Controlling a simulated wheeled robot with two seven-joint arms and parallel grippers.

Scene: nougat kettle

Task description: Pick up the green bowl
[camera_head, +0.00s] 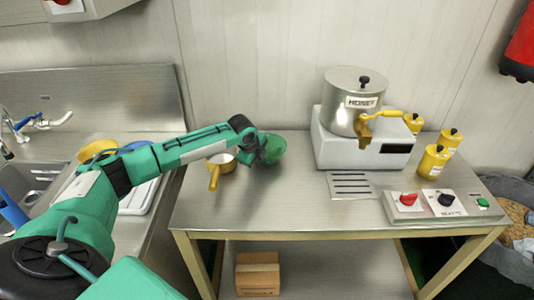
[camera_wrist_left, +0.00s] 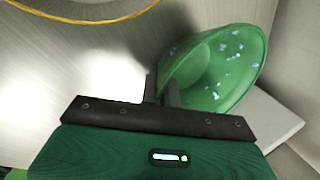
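The green bowl (camera_head: 275,146) is at the left part of the steel table, at the end of my left arm. My left gripper (camera_head: 261,155) is at the bowl's left side. In the left wrist view the bowl (camera_wrist_left: 225,65) looks tilted, with several small pale bits inside. The two dark fingers (camera_wrist_left: 162,90) are close together with the bowl's near wall between them, so the gripper looks shut on it. In the head view the gripper partly hides the bowl, and I cannot tell whether its base touches the table. My right gripper is not in view.
A yellow-handled pan (camera_head: 222,164) sits just left of the bowl. A honey kettle (camera_head: 354,100) stands on a white base (camera_head: 335,140) to the right. Yellow jars (camera_head: 433,162) and a control box (camera_head: 436,206) are farther right. The table's front middle is clear.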

